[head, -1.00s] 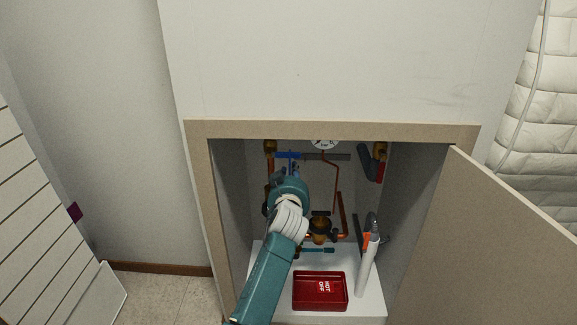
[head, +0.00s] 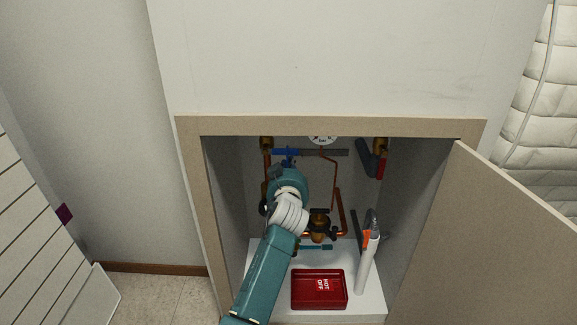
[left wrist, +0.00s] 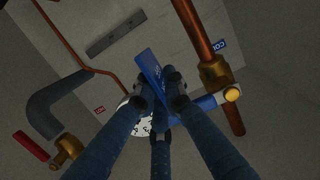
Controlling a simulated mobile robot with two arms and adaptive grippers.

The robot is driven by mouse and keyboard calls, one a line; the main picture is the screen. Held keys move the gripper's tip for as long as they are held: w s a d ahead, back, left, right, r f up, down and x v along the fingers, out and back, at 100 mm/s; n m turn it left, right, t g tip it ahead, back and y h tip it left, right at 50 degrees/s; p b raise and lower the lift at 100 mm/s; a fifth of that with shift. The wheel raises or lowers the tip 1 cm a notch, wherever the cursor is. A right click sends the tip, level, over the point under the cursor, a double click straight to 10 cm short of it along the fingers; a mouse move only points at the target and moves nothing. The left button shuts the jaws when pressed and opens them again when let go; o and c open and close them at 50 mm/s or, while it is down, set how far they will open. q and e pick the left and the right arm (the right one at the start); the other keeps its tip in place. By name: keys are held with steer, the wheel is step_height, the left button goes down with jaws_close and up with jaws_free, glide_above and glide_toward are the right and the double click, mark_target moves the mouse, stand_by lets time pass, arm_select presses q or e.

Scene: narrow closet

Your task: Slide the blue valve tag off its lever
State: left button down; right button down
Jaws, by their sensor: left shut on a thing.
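The blue lever (head: 284,152) sits on the left brass valve at the back of the cabinet. In the left wrist view the lever (left wrist: 206,103) runs from the brass valve toward my fingers. A flat blue piece, which looks like the tag (left wrist: 149,68), sticks up between the fingertips. My left gripper (left wrist: 163,88) is shut on it. In the head view the gripper (head: 287,165) is just below the lever and its hand hides most of the contact. Whether the tag still surrounds the lever cannot be told. My right gripper is not in view.
A red tray (head: 296,305) holding a red HOT OFF tag (head: 323,284) stands on the cabinet floor beside a white and orange tool (head: 367,255). A red lever (head: 381,168), a gauge (head: 323,140) and copper pipes are behind. The open door (head: 470,240) bounds the right.

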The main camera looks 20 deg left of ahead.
arm_select(q)
steer(key=shift+r, duration=0.1)
stand_by(0.4)
steer(key=shift+d, duration=0.15)
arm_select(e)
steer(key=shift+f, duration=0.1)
arm_select(q)
steer(key=shift+w+d+b, duration=0.2)
steer(key=shift+d+b, duration=0.25)
steer(key=shift+d, duration=0.05)
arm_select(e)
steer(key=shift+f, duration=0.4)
arm_select(q)
steer(key=shift+d, duration=0.1)
steer(key=shift+w+d+b, duration=0.25)
steer(key=shift+d+b, duration=0.45)
steer(key=shift+d, duration=0.2)
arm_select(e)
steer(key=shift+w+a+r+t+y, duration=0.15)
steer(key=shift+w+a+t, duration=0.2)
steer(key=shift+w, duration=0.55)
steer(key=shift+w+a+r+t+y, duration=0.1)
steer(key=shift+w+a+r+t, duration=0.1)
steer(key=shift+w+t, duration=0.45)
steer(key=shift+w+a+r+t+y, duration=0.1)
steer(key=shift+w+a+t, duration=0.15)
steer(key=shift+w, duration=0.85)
